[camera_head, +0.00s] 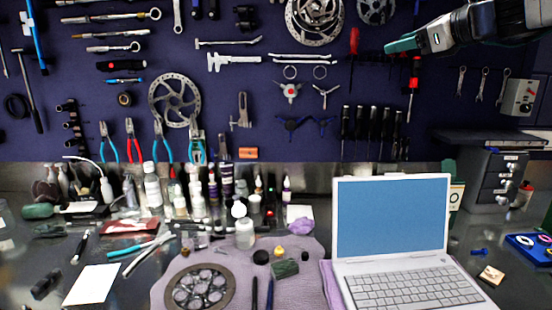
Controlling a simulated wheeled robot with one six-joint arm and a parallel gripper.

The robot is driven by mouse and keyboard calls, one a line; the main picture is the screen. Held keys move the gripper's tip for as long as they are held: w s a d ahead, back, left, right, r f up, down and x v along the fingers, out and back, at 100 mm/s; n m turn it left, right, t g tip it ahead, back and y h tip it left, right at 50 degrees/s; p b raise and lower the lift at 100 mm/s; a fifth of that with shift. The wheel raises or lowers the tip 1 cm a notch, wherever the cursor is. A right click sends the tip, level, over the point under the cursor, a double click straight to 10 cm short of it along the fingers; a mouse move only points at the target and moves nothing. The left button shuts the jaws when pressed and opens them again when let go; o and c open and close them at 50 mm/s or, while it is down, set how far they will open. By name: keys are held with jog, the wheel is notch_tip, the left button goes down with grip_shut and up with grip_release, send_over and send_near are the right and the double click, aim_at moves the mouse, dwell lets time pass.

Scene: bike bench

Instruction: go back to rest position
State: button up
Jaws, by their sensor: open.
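My gripper (405,44) is at the upper right, raised well above the bench and in front of the tool wall. Its teal fingertips point left, and my dark arm comes in from the right edge. Nothing shows between the fingertips. The gap between them is hard to see from this side. A red-handled screwdriver on the wall shows just below the gripper.
An open white laptop (390,225) stands on the bench below the gripper. A lilac cloth (310,290) holds a round metal sprocket (200,289) and small parts. Bottles (152,185) line the back. Grey drawers (497,178) stand at right. The air around the gripper looks clear.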

jog(key=s+a+f+n+g+h, duration=0.15)
jog(key=s+f+n+g, duration=0.25)
jog(key=s+f+n, duration=0.5)
jog(key=s+a+f+n+g+h, duration=0.15)
jog(key=s+f+n+g, duration=0.35)
jog(key=f, duration=0.7)
jog(key=s+d+f+n+g+h, duration=0.1)
jog(key=s+f+n, duration=0.4)
jog(key=s, duration=0.6)
jog(key=s+d+f+n+g+h, duration=0.1)
jog(key=s+f+n+h, duration=0.3)
jog(key=s+f, duration=0.5)
jog(key=shift+s+n+g, duration=0.5)
jog(key=shift+s+n, duration=0.6)
jog(key=shift+s, duration=0.1)
